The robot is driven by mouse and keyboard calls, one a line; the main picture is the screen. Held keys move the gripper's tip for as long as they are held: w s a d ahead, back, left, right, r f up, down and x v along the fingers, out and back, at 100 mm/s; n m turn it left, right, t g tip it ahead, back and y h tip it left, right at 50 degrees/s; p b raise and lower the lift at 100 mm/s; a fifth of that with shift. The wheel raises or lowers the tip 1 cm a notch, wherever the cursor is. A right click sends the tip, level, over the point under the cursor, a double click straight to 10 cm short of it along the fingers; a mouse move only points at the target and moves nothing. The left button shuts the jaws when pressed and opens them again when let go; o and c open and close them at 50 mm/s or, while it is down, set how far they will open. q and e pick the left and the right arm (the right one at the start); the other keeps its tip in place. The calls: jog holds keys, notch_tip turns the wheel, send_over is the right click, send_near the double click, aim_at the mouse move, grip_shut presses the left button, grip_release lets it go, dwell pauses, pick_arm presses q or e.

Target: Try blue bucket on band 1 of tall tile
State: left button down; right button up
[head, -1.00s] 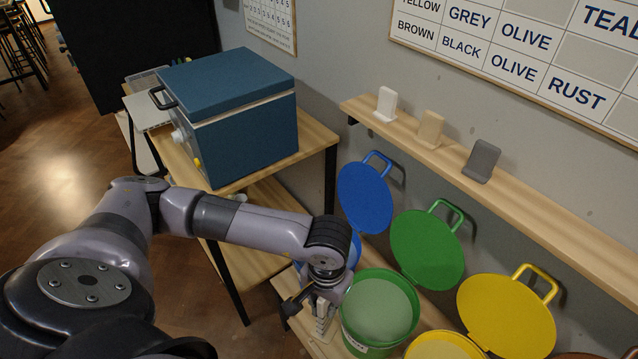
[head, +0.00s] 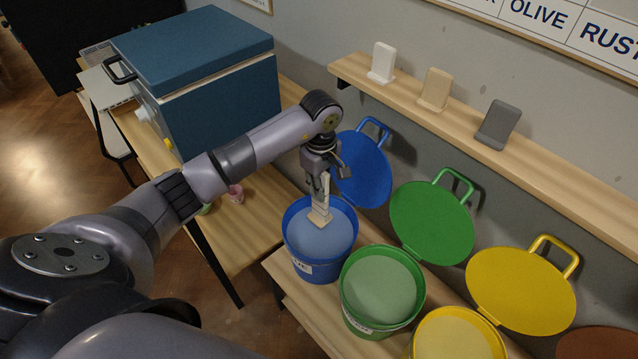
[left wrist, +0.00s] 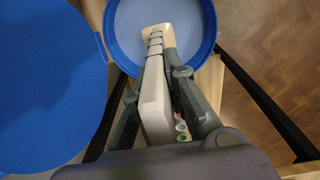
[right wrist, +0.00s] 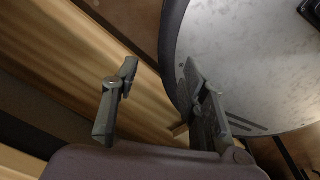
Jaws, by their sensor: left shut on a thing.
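My left gripper (head: 320,178) is shut on the tall tile (head: 320,208), a pale slab with a tan lower end. The tile hangs nearly upright over the open mouth of the blue bucket (head: 299,247), which holds pale blue glaze. I cannot tell whether its lower end touches the glaze. In the left wrist view the tile (left wrist: 155,100) runs from between the fingers to over the blue bucket (left wrist: 112,45), with several grooves across it near the far end. My right gripper (right wrist: 160,78) shows only in the right wrist view, open and empty.
The green bucket (head: 346,305) and yellow bucket (head: 420,325) stand open to the right. Lids, including the blue lid (head: 365,175), lean at the wall. Three small tiles stand on the wall shelf (head: 450,122). A blue kiln-like box (head: 220,110) stands behind the left arm.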

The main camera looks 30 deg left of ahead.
aim_at(320, 214)
pick_arm(q)
notch_tip(320, 214, down, 7)
jog(key=b, duration=0.4)
jog(key=shift+a, duration=0.15)
notch_tip(320, 214, down, 4)
jog(key=b, duration=0.3)
jog(key=shift+f+b, duration=0.2)
jog(key=shift+b, duration=0.1)
jog(key=shift+f, duration=0.3)
pick_arm(e)
notch_tip(320, 214, down, 8)
jog(key=w, duration=0.1)
jog(key=shift+w+a+f, duration=0.15)
jog(key=shift+a+f, duration=0.1)
jog(key=shift+a, duration=0.2)
jog(key=shift+d, duration=0.1)
jog(key=shift+a, duration=0.2)
